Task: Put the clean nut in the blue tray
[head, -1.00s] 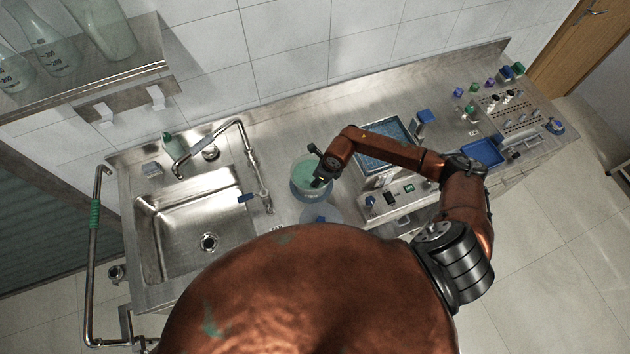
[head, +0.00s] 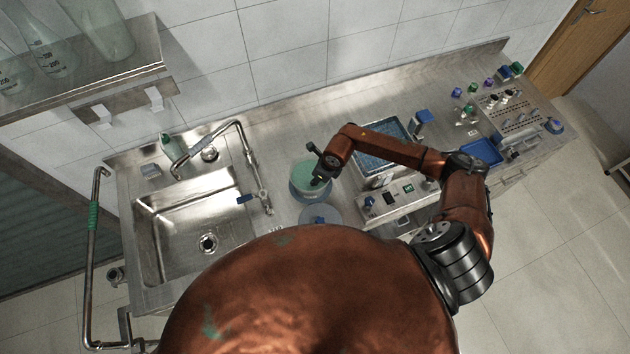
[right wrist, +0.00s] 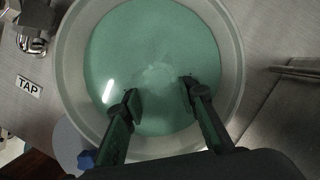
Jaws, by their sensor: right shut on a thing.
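My right gripper (head: 317,180) reaches down into a round tub of green liquid (head: 304,174). In the right wrist view, the two dark fingers (right wrist: 158,98) stand apart with their tips at or in the green liquid (right wrist: 150,45), inside the pale tub rim (right wrist: 236,60). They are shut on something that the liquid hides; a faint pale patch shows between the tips. I cannot make out a nut in either view. The blue tray (head: 482,152) lies on the counter at the right, well away from the gripper. My left gripper is out of view.
A round lid with a blue knob (right wrist: 86,158) lies beside the tub. A device with a blue-filled basin (head: 382,140) stands right of the tub. The sink and faucet (head: 208,215) are at the left. A rack with several small items (head: 515,118) stands behind the tray.

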